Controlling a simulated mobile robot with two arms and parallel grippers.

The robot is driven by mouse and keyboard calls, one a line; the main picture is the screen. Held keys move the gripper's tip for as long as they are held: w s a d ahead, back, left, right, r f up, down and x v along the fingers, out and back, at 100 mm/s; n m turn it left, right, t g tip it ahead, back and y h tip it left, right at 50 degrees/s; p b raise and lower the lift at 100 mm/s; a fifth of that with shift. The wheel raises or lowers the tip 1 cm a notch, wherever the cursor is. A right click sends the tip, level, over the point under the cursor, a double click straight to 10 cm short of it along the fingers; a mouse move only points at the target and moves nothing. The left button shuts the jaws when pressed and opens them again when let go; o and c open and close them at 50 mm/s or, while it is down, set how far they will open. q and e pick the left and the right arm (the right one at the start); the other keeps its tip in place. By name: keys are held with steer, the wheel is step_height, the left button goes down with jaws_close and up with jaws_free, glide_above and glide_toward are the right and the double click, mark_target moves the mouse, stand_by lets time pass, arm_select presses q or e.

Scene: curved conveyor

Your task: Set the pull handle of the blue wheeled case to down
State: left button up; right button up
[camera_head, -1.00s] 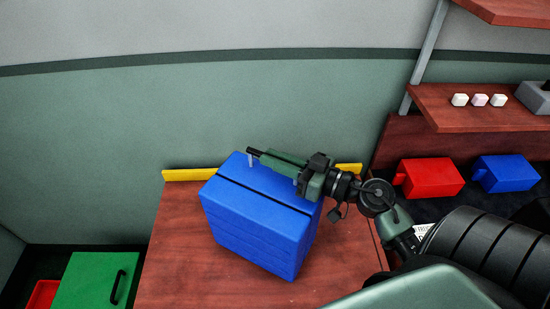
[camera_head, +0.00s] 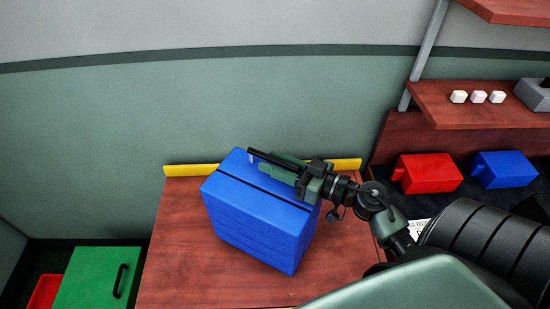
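The blue wheeled case (camera_head: 256,219) stands on a red-brown wooden surface, turned at an angle, with a dark band across its top. Its pull handle (camera_head: 256,152) shows as a black bar just above the far part of the top, with a short grey post at its left end. My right gripper (camera_head: 272,164) comes in from the right and lies along the bar, low over the case top. A green finger covers part of the handle. Whether the fingers are closed on the bar is hidden. My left gripper is out of view.
A yellow strip (camera_head: 195,170) edges the back of the wooden surface (camera_head: 178,245) near the wall. Red (camera_head: 430,174) and blue (camera_head: 505,170) containers stand at the right under a shelf (camera_head: 470,112) with small white blocks. A green lidded box (camera_head: 88,278) is at lower left.

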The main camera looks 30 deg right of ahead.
mark_target(298, 173)
steer(key=shift+w+r, duration=0.1)
steer(key=shift+r, duration=0.1)
steer(key=shift+d, duration=0.1)
steer(key=v, duration=0.2)
steer(key=b+v, duration=0.1)
steer(key=v, duration=0.3)
steer(key=shift+s+d+f+b, duration=0.1)
steer(key=shift+s+f+b, duration=0.15)
steer(key=shift+f+b, duration=0.1)
steer(key=shift+s+d+r, duration=0.2)
steer(key=shift+s+d, duration=0.1)
steer(key=shift+s, duration=0.25)
